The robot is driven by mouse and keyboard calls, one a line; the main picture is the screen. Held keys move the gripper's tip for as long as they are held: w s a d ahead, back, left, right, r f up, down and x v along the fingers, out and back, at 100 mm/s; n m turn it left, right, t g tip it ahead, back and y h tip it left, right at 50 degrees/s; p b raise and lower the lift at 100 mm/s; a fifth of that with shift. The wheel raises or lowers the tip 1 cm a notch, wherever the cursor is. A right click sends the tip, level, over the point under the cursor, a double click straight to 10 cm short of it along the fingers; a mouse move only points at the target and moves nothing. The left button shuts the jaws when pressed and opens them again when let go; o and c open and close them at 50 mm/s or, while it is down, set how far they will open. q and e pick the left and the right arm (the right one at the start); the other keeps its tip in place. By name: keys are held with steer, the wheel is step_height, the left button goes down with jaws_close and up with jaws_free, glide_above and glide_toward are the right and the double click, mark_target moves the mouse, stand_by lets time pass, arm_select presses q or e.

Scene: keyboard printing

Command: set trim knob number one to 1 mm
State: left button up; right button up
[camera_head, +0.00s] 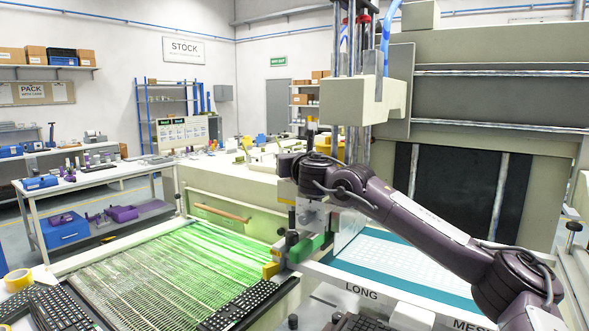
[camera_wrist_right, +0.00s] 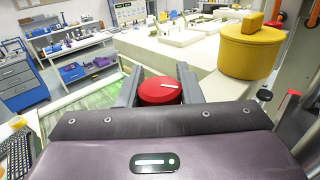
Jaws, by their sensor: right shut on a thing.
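A round red knob (camera_wrist_right: 158,92) with a short white line on its top sits between the two grey fingers of my right gripper (camera_wrist_right: 160,95) in the right wrist view. The fingers lie against its left and right sides, shut on it. No number or scale can be read on or beside the knob. In the head view my dark right arm (camera_head: 420,215) reaches in from the right to the middle of the machine, and the red knob cannot be made out there. My left gripper is in neither view.
A large yellow knob-shaped part (camera_wrist_right: 252,48) stands close to the right of the fingers. The green-lit bed (camera_head: 165,275) lies at front left, with a black keyboard (camera_head: 240,306) at its edge. A white workbench (camera_head: 105,178) stands farther left.

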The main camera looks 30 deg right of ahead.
steer(key=shift+n+t+y+b, duration=0.3)
steer(key=shift+n+y, duration=0.3)
steer(key=shift+y, duration=0.3)
steer(key=shift+r, duration=0.1)
steer(key=o, duration=1)
steer(key=shift+c, duration=0.2)
steer(key=shift+a, duration=0.1)
